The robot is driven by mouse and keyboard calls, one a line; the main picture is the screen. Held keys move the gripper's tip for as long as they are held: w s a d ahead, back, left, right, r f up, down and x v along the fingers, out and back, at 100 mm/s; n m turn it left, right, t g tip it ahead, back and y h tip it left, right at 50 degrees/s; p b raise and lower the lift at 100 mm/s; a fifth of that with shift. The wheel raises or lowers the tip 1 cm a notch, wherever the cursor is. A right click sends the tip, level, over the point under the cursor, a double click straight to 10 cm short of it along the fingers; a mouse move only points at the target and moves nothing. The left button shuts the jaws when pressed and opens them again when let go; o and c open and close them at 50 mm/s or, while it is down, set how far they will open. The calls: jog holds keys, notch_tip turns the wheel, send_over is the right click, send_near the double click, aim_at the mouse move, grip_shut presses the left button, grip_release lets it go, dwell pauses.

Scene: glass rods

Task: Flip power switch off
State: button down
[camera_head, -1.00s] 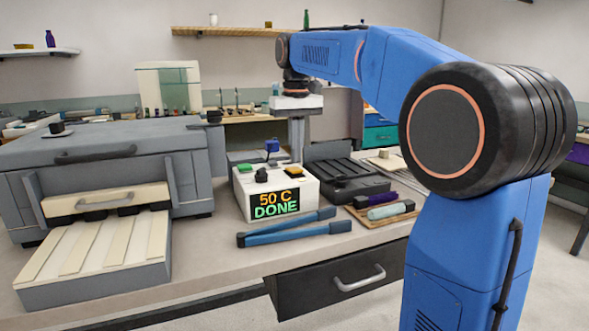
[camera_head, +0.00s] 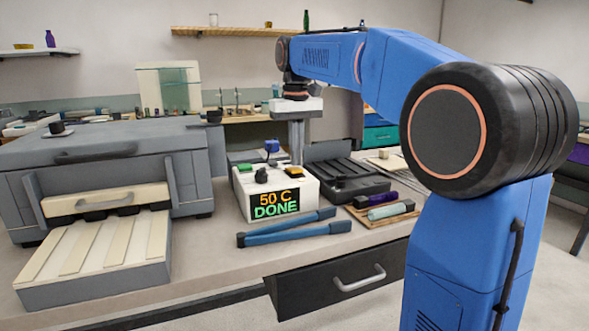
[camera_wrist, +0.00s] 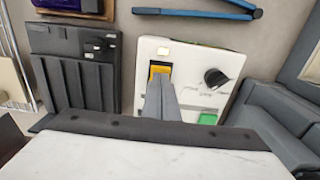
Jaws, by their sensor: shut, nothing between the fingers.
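The white control box (camera_head: 240,192) stands on the bench with its display reading "50 C DONE". Its top carries an orange switch (camera_head: 292,171), a black knob (camera_head: 261,175) and a green button (camera_head: 245,168). In the wrist view the orange switch (camera_wrist: 160,70) lies just beyond the fingertips, with the black knob (camera_wrist: 216,78) and green button (camera_wrist: 208,118) to the right. My gripper (camera_wrist: 158,82) is shut and empty, pointing down at the box beside the orange switch. The fingers cover part of the box top; whether they touch the switch cannot be told.
A dark tray-like device (camera_head: 345,182) stands right of the box. Blue tongs (camera_head: 290,228) lie in front. Two vials rest on a wooden holder (camera_head: 385,215) at right. A large grey machine (camera_head: 120,150) with an open slatted drawer fills the left.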

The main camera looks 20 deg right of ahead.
aim_at(296, 170)
jog(key=shift+f, duration=0.75)
dwell(0.6)
notch_tip(296, 170, up, 7)
dwell(1.0)
dwell(0.4)
